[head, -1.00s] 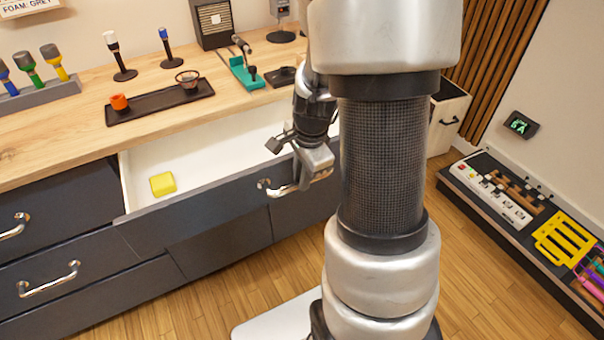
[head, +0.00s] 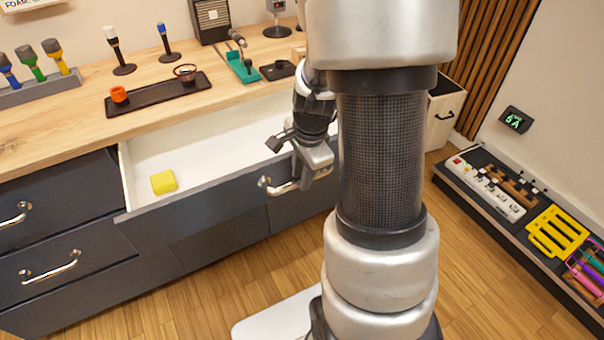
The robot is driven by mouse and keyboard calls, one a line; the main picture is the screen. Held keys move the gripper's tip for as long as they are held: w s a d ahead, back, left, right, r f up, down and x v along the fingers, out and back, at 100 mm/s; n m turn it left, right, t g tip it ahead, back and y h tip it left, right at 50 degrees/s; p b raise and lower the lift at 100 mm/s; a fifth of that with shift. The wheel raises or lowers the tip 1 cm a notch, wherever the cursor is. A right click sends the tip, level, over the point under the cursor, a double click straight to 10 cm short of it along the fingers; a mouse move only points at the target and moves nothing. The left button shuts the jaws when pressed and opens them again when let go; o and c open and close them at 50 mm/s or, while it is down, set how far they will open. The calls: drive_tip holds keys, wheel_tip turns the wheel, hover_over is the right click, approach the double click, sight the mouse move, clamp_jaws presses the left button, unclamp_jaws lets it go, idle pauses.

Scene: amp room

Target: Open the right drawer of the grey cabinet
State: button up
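The grey cabinet (head: 95,255) has a wooden top and dark fronts. Its right drawer (head: 205,197) stands pulled out, showing a white inside with a yellow block (head: 164,181) at the left. The drawer's silver handle (head: 277,188) is on its front, partly hidden at the right by my gripper. My gripper (head: 318,172) is at the right part of this handle, above the drawer front. My arm hides the drawer's right end. The fingertips are small and partly covered, so I cannot tell whether they grip the handle or are apart from it.
A low dark bench (head: 470,185) stands at the right. Wooden floor shows between bench and cabinet.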

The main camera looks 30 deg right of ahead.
drive_tip(key=s+r+p, duration=0.3)
drive_tip(key=r+p, duration=0.2)
drive_tip(key=r, duration=1.2)
drive_tip(key=shift+s, duration=0.2)
drive_tip(key=s+a+r+n+t, duration=0.4)
drive_tip(key=s+a+r+n, duration=0.75)
drive_tip(key=n, duration=0.65)
wheel_tip(320, 180, up, 12)
drive_tip(key=p, duration=1.4)
drive_tip(key=shift+w+r+g, duration=0.15)
drive_tip(key=shift+w+g, duration=0.15)
drive_tip(key=shift+w, duration=0.15)
